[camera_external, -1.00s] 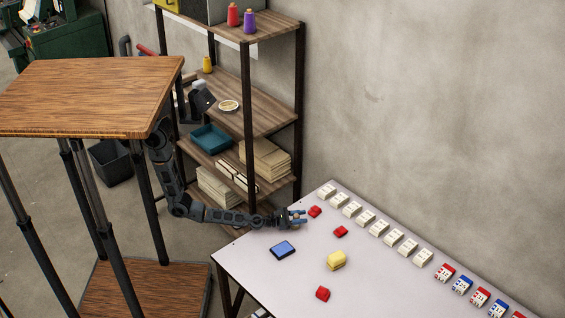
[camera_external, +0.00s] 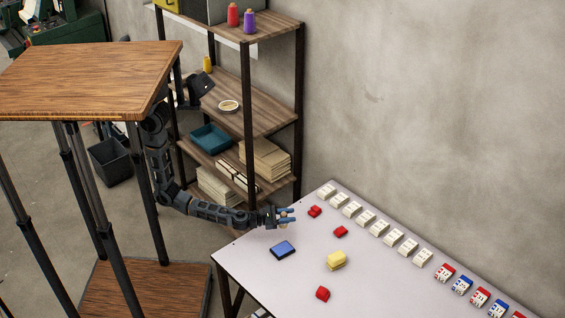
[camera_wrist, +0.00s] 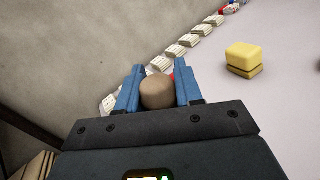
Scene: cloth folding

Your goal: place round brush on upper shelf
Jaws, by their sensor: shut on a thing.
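My gripper (camera_external: 286,216) is over the far left corner of the white table, its blue fingers pointing right. In the wrist view the blue fingers of my gripper (camera_wrist: 158,88) are closed on both sides of a round tan-brown thing (camera_wrist: 157,92), which looks like the round brush. Its rounded end shows; the rest is hidden by the gripper. The wooden rack stands behind, with its upper shelf board (camera_external: 275,28) bearing a red spool (camera_external: 233,14) and a purple spool (camera_external: 250,21).
The white table (camera_external: 300,280) holds a blue pad (camera_external: 282,250), a yellow block (camera_external: 336,260), several small red pieces and a row of white blocks along the wall. The rack's middle shelf (camera_external: 262,112) holds a small round dish (camera_external: 228,106). Black rack posts stand at the corners.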

